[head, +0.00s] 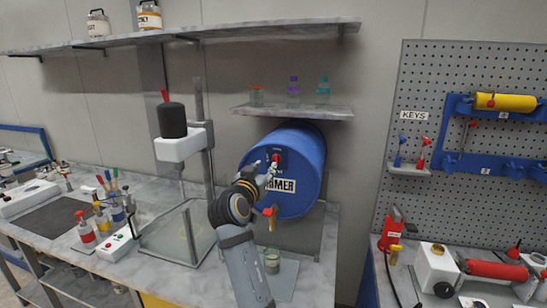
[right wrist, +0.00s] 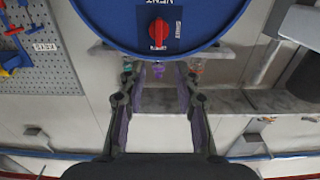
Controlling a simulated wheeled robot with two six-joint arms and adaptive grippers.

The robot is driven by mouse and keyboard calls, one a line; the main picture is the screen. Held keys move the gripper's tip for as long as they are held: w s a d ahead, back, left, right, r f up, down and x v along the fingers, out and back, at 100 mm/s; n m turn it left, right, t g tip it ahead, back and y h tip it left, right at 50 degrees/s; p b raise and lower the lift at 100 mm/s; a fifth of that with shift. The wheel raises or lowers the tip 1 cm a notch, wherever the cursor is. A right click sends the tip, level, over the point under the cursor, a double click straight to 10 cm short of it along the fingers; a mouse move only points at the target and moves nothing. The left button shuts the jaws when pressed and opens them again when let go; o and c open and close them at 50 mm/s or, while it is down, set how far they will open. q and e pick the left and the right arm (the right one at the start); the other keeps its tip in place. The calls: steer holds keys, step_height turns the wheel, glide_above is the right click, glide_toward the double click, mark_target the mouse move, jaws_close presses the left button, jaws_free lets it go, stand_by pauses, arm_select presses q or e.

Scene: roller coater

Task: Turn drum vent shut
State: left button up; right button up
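The blue drum (head: 300,150) lies on its side under a small shelf, its round end facing me. Its vent is a red knob (head: 276,158) high on that end. In the right wrist view, which is upside down, the red vent knob (right wrist: 158,34) sits on a dark plate with a SHUT label (right wrist: 178,30) beside it. My right gripper (head: 270,172) is just in front of the drum end, close to the knob. In the wrist view my right gripper (right wrist: 161,72) has its fingers spread and empty, apart from the knob. My left gripper is out of view.
The small shelf (head: 293,111) with bottles is above the drum. A stand with a black cylinder (head: 172,120) is at left, a pegboard (head: 470,130) at right.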

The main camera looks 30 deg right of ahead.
mark_target(275, 156)
steer(key=p+x, duration=0.4)
steer(key=x, duration=0.4)
steer(key=shift+w+d+r, duration=0.1)
steer(key=shift+d+r, duration=0.1)
steer(key=shift+d, duration=0.05)
steer(key=shift+w+d+f, duration=0.15)
steer(key=shift+w+d, duration=0.15)
steer(key=shift+w, duration=0.05)
steer(key=shift+c, duration=0.3)
steer(key=shift+s, duration=0.1)
jaws_close()
